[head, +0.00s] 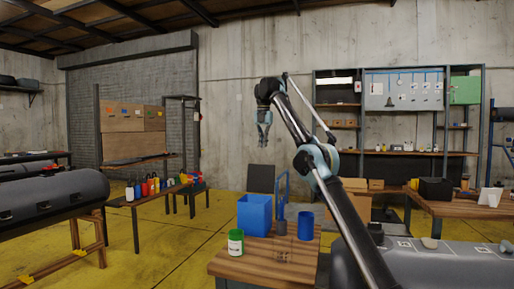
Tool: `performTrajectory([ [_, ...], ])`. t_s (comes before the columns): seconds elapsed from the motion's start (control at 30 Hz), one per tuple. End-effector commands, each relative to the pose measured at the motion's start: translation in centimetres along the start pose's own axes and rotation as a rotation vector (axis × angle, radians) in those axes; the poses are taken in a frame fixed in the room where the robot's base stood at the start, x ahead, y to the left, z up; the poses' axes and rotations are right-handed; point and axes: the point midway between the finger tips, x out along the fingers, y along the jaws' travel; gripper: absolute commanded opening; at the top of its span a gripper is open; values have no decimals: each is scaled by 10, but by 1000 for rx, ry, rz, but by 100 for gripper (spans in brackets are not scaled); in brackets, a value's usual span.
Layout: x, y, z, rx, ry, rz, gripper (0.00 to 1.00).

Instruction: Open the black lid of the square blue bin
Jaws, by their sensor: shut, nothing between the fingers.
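The square blue bin (254,216) stands on a small wooden table in the middle of the head view. A flat black panel, which looks like its lid (261,179), stands upright at the bin's back edge, and the bin's top looks uncovered. My gripper (263,148) points down, shut and empty, in the air above the panel and apart from it. The bin's inside floor is hidden by its front walls.
The wooden table (262,270) also holds a white jar with a green cap (236,243), a dark cup (281,228), a tall blue handle-like frame (283,186) and a round blue container (305,225). A bench with several bottles (150,187) stands left. Yellow floor between is clear.

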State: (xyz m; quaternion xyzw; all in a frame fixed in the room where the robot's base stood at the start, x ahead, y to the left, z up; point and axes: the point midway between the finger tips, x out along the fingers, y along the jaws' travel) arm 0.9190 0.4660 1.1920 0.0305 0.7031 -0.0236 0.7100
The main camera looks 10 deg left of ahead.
Motion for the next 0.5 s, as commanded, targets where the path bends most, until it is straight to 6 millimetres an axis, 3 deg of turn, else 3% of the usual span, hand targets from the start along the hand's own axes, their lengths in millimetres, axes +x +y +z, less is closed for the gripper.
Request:
performTrajectory([
  [0.17,0,-3,4,104,-9,0,0],
  [0.5,6,-2,13,702,-57,15,0],
])
